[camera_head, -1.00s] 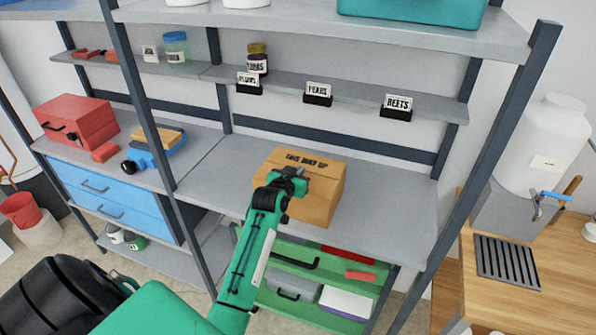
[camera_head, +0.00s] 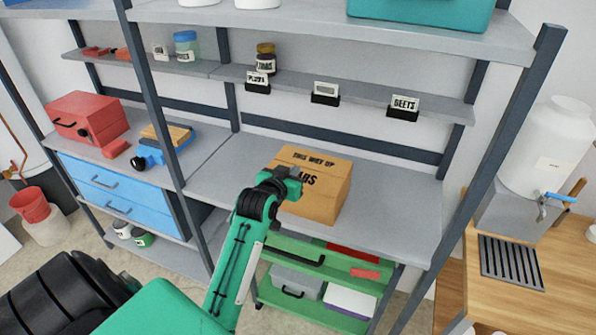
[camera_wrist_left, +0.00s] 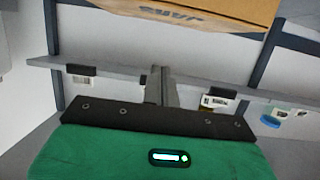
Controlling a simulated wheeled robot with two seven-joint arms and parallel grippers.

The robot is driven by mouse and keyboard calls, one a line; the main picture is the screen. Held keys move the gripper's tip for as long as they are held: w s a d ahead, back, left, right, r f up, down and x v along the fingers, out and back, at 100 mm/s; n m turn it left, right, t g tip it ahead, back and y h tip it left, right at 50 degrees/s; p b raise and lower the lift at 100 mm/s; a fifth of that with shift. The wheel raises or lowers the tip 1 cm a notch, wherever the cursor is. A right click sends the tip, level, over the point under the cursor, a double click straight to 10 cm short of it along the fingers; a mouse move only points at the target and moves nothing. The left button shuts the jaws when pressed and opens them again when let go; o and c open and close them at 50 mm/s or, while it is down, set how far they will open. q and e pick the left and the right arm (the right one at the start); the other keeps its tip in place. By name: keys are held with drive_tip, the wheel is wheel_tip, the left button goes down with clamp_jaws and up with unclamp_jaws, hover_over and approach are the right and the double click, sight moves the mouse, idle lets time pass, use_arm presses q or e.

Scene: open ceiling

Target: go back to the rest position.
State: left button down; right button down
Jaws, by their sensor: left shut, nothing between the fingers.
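My left gripper (camera_head: 290,183) is on the green arm that comes up from the bottom of the head view. It is in front of the cardboard box, over the near edge of the grey middle shelf. In the left wrist view its fingers (camera_wrist_left: 161,86) are together with nothing between them. The cardboard box (camera_head: 325,197) stands on the middle shelf, partly covered by the gripper in the head view. It also shows at the top of the left wrist view (camera_wrist_left: 215,8). Whether gripper and box touch is unclear. My right gripper is not in view.
The shelf rack's right post (camera_head: 497,150) rises beside the wooden counter (camera_head: 480,310) with a white water container (camera_head: 545,145). A red toolbox (camera_head: 87,117) is on the left shelf. A jar (camera_head: 265,58) and label cards are on the narrow shelf.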

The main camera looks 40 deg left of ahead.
use_arm(q)
drive_tip(key=shift+s, duration=0.3)
drive_tip(key=shift+d, duration=0.1)
